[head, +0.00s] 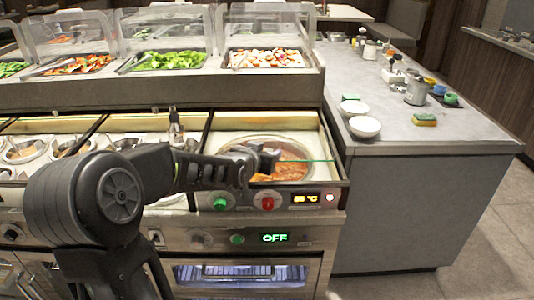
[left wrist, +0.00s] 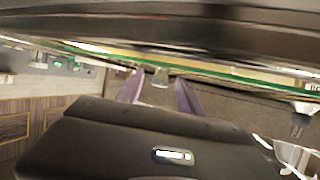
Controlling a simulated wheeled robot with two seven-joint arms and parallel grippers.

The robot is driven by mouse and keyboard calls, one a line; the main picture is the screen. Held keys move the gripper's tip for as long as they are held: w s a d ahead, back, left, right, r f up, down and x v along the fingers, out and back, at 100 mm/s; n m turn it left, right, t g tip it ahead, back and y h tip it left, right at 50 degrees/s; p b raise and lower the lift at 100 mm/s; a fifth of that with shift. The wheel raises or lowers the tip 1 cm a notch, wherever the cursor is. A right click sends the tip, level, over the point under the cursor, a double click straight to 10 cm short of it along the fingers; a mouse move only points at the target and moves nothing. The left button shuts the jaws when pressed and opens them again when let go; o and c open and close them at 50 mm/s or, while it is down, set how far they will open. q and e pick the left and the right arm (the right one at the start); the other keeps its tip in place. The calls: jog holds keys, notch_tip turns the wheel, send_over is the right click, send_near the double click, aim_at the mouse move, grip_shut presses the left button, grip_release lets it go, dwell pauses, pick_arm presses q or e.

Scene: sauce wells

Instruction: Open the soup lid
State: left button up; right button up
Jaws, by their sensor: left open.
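The soup well (head: 300,146) is the round metal-rimmed opening at the right end of the counter, with orange-red soup (head: 290,171) visible in it. A thin green line, which looks like the edge of a clear glass lid (head: 306,160), crosses over the well. My left gripper (head: 268,158) is over the well at that edge, and its arm hides the well's left part. In the left wrist view the two fingers (left wrist: 160,92) stand apart, with a small grey piece (left wrist: 160,77) between or just beyond their tips. I cannot tell whether they touch it. A green-edged strip runs across behind them.
Below the well is a panel with green and red knobs (head: 267,203) and a display. Left are several smaller sauce wells (head: 24,150). Behind stands a salad bar with clear guards (head: 265,30). The right counter (head: 400,138) holds white bowls (head: 364,127) and a sponge (head: 424,120).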

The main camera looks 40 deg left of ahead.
pick_arm(q)
jog(key=v, duration=0.7)
jog(key=shift+s, duration=0.4)
jog(key=shift+d+r, duration=0.15)
